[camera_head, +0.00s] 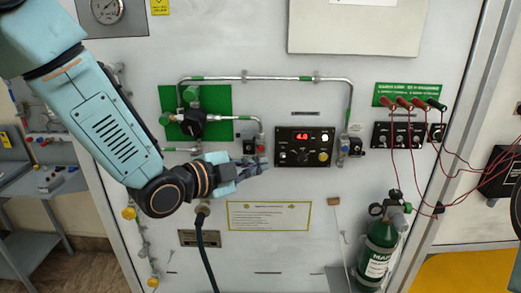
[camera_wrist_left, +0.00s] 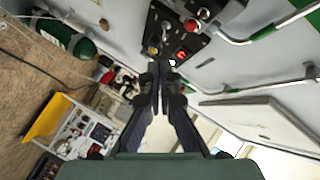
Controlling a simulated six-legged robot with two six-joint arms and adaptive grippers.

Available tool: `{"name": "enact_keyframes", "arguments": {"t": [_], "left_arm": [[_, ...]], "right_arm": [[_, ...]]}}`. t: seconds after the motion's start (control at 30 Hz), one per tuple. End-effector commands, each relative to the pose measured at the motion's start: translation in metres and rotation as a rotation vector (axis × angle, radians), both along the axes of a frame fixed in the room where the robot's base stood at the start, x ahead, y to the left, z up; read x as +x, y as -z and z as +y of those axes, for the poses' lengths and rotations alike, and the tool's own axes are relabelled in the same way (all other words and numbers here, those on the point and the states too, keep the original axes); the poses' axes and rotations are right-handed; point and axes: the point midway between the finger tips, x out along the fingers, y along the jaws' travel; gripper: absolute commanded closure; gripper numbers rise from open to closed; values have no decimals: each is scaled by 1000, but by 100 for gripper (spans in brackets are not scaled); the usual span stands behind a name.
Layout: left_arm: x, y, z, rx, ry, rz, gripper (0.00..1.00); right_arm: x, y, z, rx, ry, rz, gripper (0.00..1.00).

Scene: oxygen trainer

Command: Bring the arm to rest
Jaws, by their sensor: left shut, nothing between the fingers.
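My left arm (camera_head: 105,130) comes in from the upper left in the head view and reaches across the front of the white panel (camera_head: 350,180). My left gripper (camera_head: 262,163) is shut and empty, beside the left edge of the black control box (camera_head: 305,148) with its red display. In the left wrist view the two dark fingers of my left gripper (camera_wrist_left: 159,85) lie together with nothing between them. The control box (camera_wrist_left: 178,35) shows beyond the fingertips there. I cannot tell whether the fingertips touch the panel. My right gripper is in neither view.
Metal pipes (camera_head: 265,79) and a green plate (camera_head: 220,100) with a valve are close to the gripper. A dark hose (camera_head: 205,250) hangs below it. A green cylinder (camera_head: 378,250) and red cables (camera_head: 393,160) are at the right. A grey bench (camera_head: 40,185) stands at the left.

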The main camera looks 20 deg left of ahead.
Motion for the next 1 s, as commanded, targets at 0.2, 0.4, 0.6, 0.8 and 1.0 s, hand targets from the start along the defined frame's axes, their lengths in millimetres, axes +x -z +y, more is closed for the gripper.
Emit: {"name": "enact_keyframes", "arguments": {"t": [0.2, 0.4, 0.6, 0.8, 1.0], "left_arm": [[-9, 0, -3, -1, -1, -2, 100], [-9, 0, -3, 0, -1, -1, 100], [-9, 3, -1, -75, -29, 54, 100], [-23, 66, 21, -404, -305, 392, 100], [-71, 195, 37, -590, -598, 714, 100]], "right_arm": [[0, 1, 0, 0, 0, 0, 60], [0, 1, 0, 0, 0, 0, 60], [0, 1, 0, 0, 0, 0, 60], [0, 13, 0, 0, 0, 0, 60], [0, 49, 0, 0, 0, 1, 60]]}}
